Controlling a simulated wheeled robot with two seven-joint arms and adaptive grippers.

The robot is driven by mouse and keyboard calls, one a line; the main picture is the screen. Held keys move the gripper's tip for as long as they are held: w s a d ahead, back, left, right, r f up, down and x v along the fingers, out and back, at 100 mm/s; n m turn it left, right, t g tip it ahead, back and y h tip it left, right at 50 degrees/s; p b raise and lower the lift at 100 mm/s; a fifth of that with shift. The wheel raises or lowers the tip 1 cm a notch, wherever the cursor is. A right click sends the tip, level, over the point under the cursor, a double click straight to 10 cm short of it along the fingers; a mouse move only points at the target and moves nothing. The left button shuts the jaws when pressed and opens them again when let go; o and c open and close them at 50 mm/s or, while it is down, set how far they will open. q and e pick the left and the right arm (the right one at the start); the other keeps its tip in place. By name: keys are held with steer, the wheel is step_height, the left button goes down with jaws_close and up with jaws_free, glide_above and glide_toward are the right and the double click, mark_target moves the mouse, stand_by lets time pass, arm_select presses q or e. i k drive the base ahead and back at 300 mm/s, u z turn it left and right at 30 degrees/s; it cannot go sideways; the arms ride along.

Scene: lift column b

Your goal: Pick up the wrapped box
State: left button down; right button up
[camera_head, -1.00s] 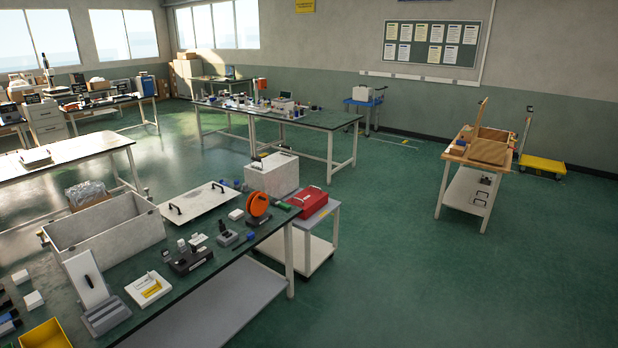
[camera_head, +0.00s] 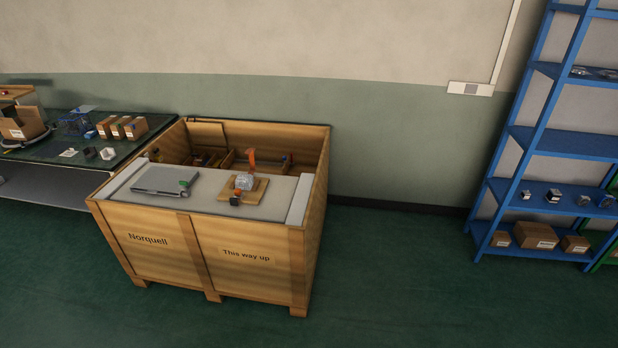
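I cannot make out a clearly wrapped box in the view now. Several small brown boxes (camera_head: 121,127) stand on the bench at the left, and a larger brown box (camera_head: 22,129) with a dark band or cable round it sits at the left edge. Brown boxes (camera_head: 535,235) also lie on the bottom shelf of the blue rack; I see no wrapping on them. Neither of my grippers is in view.
A large open wooden crate (camera_head: 150,253) stands ahead. A grey lid-like panel (camera_head: 205,194) across its front part carries a flat grey case (camera_head: 165,180) and a small clear item on a board. The blue rack (camera_head: 535,140) is at the right. Green floor between is clear.

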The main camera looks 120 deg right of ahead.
mark_target(245, 182)
steer(key=z, duration=2.85)
steer(key=i, duration=0.65)
steer(key=u, duration=0.05)
